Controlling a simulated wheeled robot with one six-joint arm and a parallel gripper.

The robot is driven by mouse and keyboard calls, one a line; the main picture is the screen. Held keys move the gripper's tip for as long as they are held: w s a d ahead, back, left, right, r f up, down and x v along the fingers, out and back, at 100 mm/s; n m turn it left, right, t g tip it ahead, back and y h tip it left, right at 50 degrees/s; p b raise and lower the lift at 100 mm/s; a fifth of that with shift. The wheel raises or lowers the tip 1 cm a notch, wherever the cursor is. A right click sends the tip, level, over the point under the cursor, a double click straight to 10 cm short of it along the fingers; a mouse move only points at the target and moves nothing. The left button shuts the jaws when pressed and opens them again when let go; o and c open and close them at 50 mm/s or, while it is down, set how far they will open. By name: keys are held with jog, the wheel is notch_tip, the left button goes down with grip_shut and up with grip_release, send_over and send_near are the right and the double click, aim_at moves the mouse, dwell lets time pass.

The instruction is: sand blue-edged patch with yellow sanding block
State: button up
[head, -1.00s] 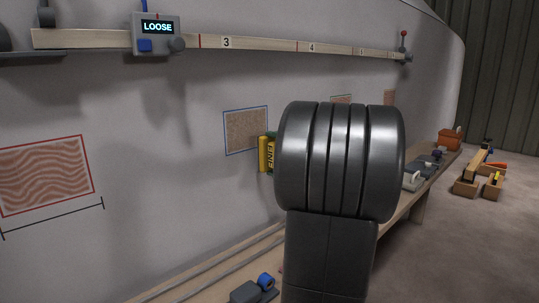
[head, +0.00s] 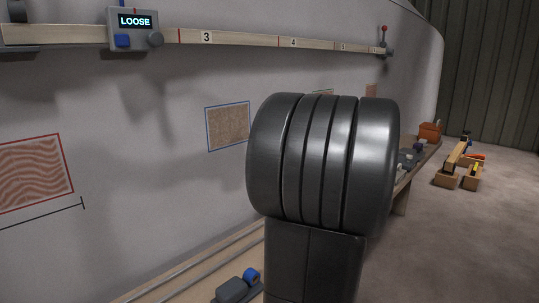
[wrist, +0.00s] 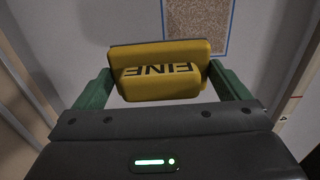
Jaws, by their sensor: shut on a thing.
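The blue-edged patch (head: 228,126), brown and speckled, is on the grey hull wall left of my arm in the head view. It also shows at the top of the wrist view (wrist: 197,24). The yellow sanding block (wrist: 158,70), marked FINE, is between the green fingers of my gripper (wrist: 160,88), which is shut on it. In the wrist view the block overlaps the patch's lower edge; I cannot tell whether it touches the wall. In the head view my arm hides the gripper and block.
A red-edged patch (head: 32,172) with wavy grain is at left. A wooden rail (head: 255,40) carries a box reading LOOSE (head: 134,30). A bench (head: 205,275) with several tools runs below the wall. An orange box (head: 429,132) and wooden blocks (head: 458,168) are at right.

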jog(key=shift+s+d, duration=0.2)
jog(key=v, duration=0.3)
jog(key=shift+s+d, duration=0.3)
jog(key=shift+d, duration=0.1)
dwell(0.5)
